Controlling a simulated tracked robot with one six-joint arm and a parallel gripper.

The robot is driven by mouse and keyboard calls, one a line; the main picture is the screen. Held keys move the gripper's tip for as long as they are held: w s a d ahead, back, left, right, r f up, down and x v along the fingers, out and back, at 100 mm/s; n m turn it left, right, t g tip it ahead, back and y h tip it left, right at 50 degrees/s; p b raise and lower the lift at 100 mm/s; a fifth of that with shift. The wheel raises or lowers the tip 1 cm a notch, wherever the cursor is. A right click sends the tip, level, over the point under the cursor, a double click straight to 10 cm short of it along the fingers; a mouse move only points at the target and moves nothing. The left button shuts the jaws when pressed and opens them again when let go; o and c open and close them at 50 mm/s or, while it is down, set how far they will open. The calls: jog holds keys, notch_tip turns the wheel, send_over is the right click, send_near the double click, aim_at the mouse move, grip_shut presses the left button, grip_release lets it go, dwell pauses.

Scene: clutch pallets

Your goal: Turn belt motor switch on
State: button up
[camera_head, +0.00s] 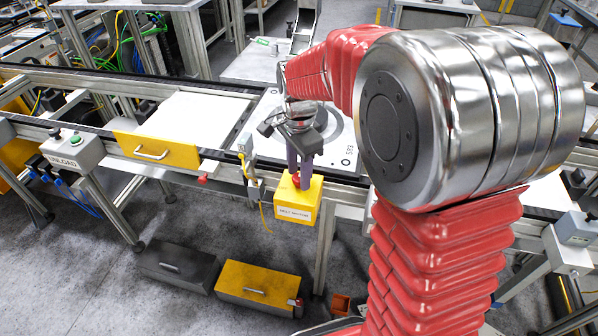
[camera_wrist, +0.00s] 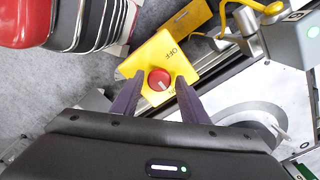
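The belt motor switch is a yellow box (camera_head: 294,203) with a "BELT MOTOR" label on its front, fixed at the front of the conveyor frame. It also shows in the wrist view (camera_wrist: 150,56). A round red knob (camera_wrist: 159,79) sits on its top face, with "OFF" printed on one side and partly hidden lettering on the other. A small pale mark shows on the knob; its exact direction is hard to tell. My gripper (camera_wrist: 159,77) is open, its purple fingers on either side of the knob, with gaps visible. In the head view my gripper (camera_head: 299,174) points down at the box.
A yellow drawer front (camera_head: 156,150) is left of the switch on the conveyor frame (camera_head: 220,155). A grey "UNLOAD" box (camera_head: 72,150) stands farther left. A yellow cable hangs beside the switch. Black and yellow bins (camera_head: 258,286) lie on the floor below.

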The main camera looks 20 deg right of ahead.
jog(key=shift+o, duration=0.7)
jog(key=shift+r, duration=0.1)
notch_tip(320, 180, up, 14)
jog(key=shift+f, duration=0.25)
dwell(0.3)
